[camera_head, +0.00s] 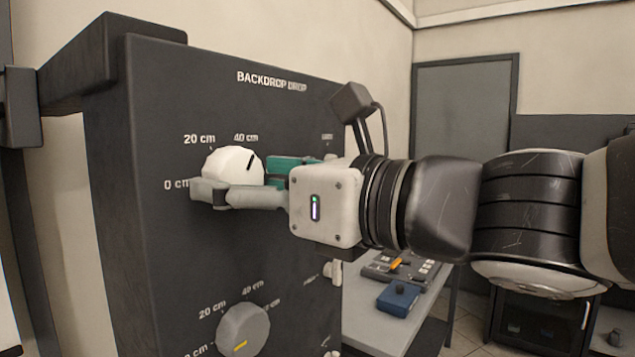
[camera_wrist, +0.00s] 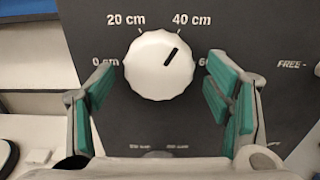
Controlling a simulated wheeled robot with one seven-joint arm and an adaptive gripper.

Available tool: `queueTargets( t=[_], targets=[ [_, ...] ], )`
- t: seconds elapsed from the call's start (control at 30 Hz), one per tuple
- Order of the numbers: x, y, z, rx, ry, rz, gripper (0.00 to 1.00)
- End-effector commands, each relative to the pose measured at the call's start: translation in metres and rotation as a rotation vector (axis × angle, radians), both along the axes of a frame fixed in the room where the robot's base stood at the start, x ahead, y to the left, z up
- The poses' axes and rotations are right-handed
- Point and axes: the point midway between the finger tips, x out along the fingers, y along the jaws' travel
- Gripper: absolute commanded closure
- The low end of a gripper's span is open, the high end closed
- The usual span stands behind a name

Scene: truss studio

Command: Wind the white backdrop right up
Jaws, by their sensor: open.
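A dark control panel (camera_head: 160,120) reads "BACKDROP DROP". Its upper dial is a white round knob (camera_head: 228,163) with a black pointer line, seen face-on in the wrist view (camera_wrist: 158,66). The marks run from 0 cm at left through 20 cm and 40 cm to a partly hidden 60 at right. The pointer leans up and right, near 40 cm. My gripper (camera_wrist: 160,84) is open, its green-padded fingers on either side of the knob with gaps showing; in the head view my gripper (camera_head: 240,182) covers the knob's lower part. The backdrop itself cannot be made out.
A grey knob (camera_head: 243,330) with a yellow pointer sits lower on the same panel, with its own cm scale. A "FREE" label (camera_wrist: 289,65) is at the right. A table (camera_head: 385,327) behind holds a blue box (camera_head: 398,299) and a dark console (camera_head: 385,268).

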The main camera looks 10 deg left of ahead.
Motion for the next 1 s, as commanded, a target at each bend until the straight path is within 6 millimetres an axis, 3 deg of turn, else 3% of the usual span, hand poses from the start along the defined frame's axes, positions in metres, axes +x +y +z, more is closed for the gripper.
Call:
queueTargets(
  t=[0.37, 0.5, 0.6, 1.0],
  targets=[
    [0.0017, 0.0052, 0.0, 0.0, 0.001, 0.001, 0.28],
    [0.0018, 0.0051, 0.0, 0.0, 0.001, 0.0, 0.6],
    [0.0018, 0.005, 0.0, 0.0, 0.001, 0.0, 0.76],
    [0.0034, 0.0045, -0.001, -0.024, -0.06, -0.001, 0.76]
  ],
)
